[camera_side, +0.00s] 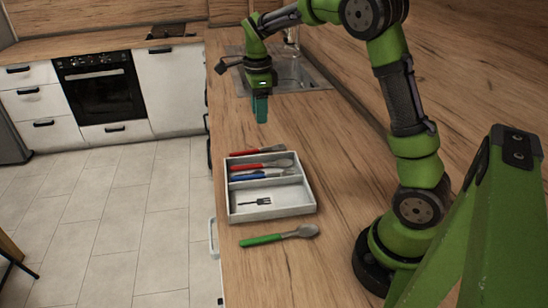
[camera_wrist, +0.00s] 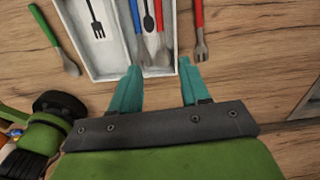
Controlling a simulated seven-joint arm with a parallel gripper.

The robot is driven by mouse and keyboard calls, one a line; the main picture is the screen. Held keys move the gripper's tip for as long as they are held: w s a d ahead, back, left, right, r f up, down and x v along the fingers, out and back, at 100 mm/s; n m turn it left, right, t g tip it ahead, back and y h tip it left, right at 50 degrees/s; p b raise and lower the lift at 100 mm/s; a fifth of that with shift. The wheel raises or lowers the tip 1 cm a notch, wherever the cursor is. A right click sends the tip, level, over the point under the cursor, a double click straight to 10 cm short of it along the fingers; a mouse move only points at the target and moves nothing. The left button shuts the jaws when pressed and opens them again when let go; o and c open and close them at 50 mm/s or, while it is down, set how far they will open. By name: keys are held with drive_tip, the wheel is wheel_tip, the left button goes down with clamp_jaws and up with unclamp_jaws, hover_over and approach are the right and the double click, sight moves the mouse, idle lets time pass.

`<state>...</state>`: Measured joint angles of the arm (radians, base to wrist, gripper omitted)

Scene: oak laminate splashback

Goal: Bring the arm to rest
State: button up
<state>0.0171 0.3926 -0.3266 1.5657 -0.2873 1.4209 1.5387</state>
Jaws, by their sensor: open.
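My gripper (camera_side: 261,110) is raised above the counter, beyond the far end of the white tray (camera_side: 235,215), pointing down. Its teal fingers (camera_wrist: 160,68) are apart with nothing held between them; the tray and several utensils show past them in the wrist view.
The tray's far compartment holds a blue-handled fork (camera_side: 248,176) and a red-handled spoon (camera_side: 262,165); the near one shows a fork picture (camera_side: 255,201). A green-handled spoon (camera_side: 280,236) lies in front, a red-handled fork (camera_side: 258,152) behind. A sink (camera_side: 300,75) is farther back.

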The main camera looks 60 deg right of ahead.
drive_tip(key=s+a+r+n+t+y, duration=0.1)
drive_tip(key=s+a+r+n+t, duration=0.2)
drive_tip(key=s+a+n, duration=0.4)
drive_tip(key=s+a+r+n+t+y, duration=0.1)
drive_tip(key=s+a+r+n+t, duration=0.2)
drive_tip(key=s+a+n, duration=0.5)
drive_tip(key=s+n+t, duration=0.1)
drive_tip(key=s+n, duration=0.2)
drive_tip(key=n, duration=0.4)
drive_tip(key=shift+s+r, duration=0.4)
